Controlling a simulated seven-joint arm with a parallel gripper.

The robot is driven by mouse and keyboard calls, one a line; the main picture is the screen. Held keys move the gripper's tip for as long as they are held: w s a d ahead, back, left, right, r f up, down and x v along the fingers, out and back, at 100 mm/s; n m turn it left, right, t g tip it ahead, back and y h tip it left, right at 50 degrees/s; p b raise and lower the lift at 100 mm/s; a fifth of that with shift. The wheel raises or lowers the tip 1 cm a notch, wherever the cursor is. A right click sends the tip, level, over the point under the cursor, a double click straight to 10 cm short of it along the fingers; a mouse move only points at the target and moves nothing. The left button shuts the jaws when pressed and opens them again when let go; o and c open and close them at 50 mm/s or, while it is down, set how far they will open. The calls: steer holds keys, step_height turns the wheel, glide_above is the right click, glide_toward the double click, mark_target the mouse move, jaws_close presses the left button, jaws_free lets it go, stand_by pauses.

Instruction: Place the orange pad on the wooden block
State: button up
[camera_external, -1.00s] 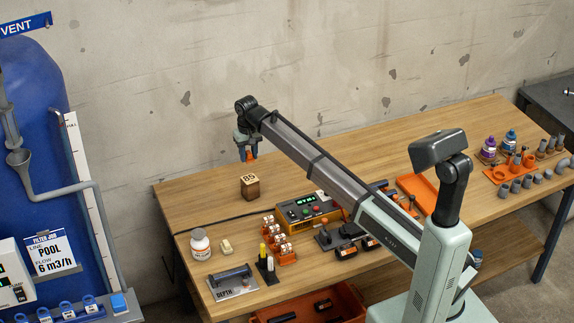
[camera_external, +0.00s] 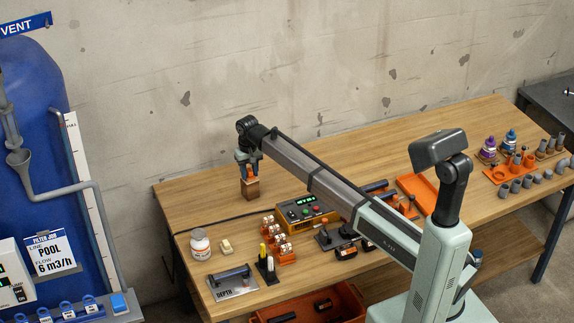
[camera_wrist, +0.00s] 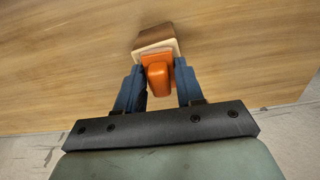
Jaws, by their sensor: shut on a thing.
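The wooden block (camera_external: 250,190) stands on the left part of the workbench. My gripper (camera_external: 248,175) is directly over it, pointing down. In the wrist view my gripper (camera_wrist: 160,85) has its two blue fingers shut on the orange pad (camera_wrist: 158,76), one finger on each side. The orange pad also shows as a small orange spot between the fingers in the external view (camera_external: 249,174). The wooden block (camera_wrist: 156,38) lies just beyond the pad in the wrist view. The pad is at the block's top face; I cannot tell whether they touch.
A yellow control box (camera_external: 308,211) stands right of the block, with orange fittings (camera_external: 278,240) in front. A white jar (camera_external: 200,244) is at the front left. An orange tray (camera_external: 417,190) lies further right. The bench behind the block is clear.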

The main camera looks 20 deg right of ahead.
mark_target(249, 170)
steer(key=shift+f, duration=0.15)
steer(key=o, duration=1)
step_height(249, 170, up, 12)
steer(key=shift+r, duration=0.2)
